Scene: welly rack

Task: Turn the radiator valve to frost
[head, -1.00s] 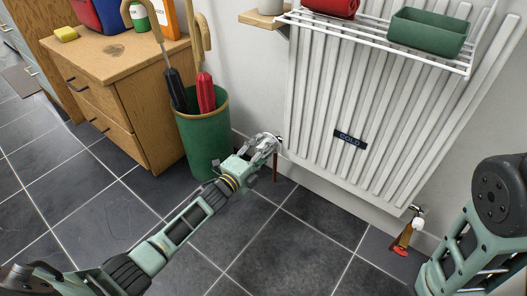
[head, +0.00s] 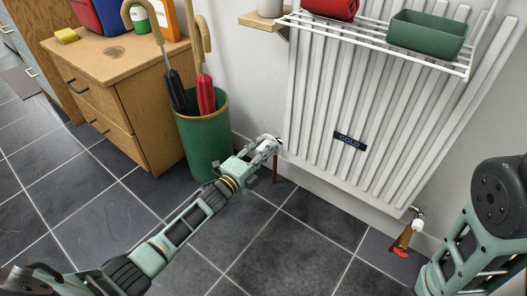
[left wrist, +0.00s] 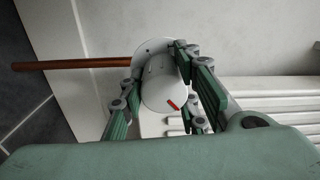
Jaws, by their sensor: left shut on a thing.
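The radiator valve (left wrist: 163,93) is a white round knob with a red mark (left wrist: 173,104) on its face, seen close up in the left wrist view. My left gripper (head: 272,142) is at the lower left corner of the radiator (head: 385,110). In the left wrist view its fingers (left wrist: 165,95) are on either side of the knob, shut on it. The red mark points to the lower right in that view.
A copper pipe (left wrist: 75,64) runs from the valve. A green umbrella bin (head: 204,150) stands just left of my left gripper. A white rack (head: 380,42) with a green tray (head: 428,34) hangs on the radiator. Another pipe fitting with a red part (head: 400,252) is at lower right. Floor in front is clear.

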